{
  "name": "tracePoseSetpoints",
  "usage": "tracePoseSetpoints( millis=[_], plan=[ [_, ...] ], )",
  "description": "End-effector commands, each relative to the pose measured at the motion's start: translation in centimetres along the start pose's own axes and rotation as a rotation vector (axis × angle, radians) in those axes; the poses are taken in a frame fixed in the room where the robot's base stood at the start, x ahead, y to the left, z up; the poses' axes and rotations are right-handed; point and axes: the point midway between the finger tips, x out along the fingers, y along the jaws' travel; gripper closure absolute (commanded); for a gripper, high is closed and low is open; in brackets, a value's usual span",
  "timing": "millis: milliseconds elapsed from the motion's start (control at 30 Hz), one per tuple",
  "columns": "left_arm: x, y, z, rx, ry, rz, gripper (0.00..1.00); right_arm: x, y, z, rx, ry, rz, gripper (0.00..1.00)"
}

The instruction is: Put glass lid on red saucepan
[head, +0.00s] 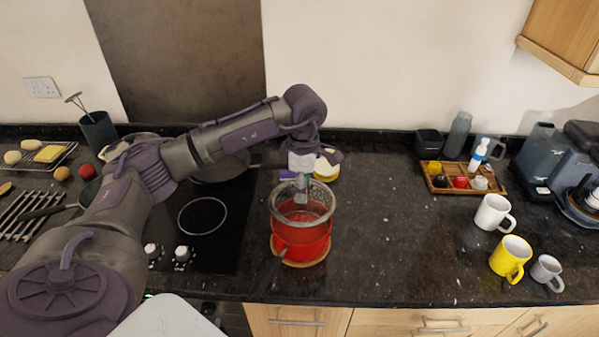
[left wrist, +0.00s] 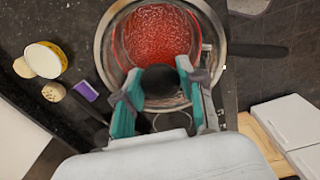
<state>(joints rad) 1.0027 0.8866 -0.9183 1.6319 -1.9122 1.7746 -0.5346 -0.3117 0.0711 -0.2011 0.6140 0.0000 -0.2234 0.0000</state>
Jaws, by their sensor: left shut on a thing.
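The red saucepan (head: 301,243) stands on a round wooden board (head: 306,264) on the counter, its dark handle (head: 268,274) toward the front left. My left gripper (head: 301,191) is shut on the black knob of the glass lid (head: 302,204). The lid is over the saucepan's mouth; I cannot tell whether its rim touches the pan. In the left wrist view my left gripper (left wrist: 159,88) grips the knob, and the saucepan's red inside (left wrist: 157,36) shows through the glass lid (left wrist: 107,48). The pan's handle (left wrist: 258,50) points right there. My right gripper is out of view.
A black hob (head: 203,215) with a dark pan (head: 222,168) is left of the saucepan. A yellow tub (head: 326,172) is behind it. A wooden tray (head: 464,178), a white mug (head: 493,212), a yellow mug (head: 510,259) and a grey mug (head: 546,272) stand right. Counter between is clear.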

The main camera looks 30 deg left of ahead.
Motion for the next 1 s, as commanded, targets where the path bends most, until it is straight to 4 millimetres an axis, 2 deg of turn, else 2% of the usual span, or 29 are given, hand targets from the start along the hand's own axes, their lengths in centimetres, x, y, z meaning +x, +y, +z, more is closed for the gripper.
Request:
tracePoseSetpoints(
  millis=[133,467,800,1000],
  plan=[
    [-0.1,0.6,-0.7,-0.108,-0.001,0.000,1.00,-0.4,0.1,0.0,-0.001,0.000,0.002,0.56],
    [2.3,0.6,-0.7,-0.112,-0.001,0.001,1.00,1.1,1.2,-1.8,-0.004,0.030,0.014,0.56],
    [6.0,0.6,-0.7,-0.109,-0.002,0.002,1.00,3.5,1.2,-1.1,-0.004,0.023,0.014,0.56],
    [6.5,0.7,-0.6,-0.109,-0.002,0.002,1.00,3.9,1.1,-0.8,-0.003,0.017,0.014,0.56]
  ],
)
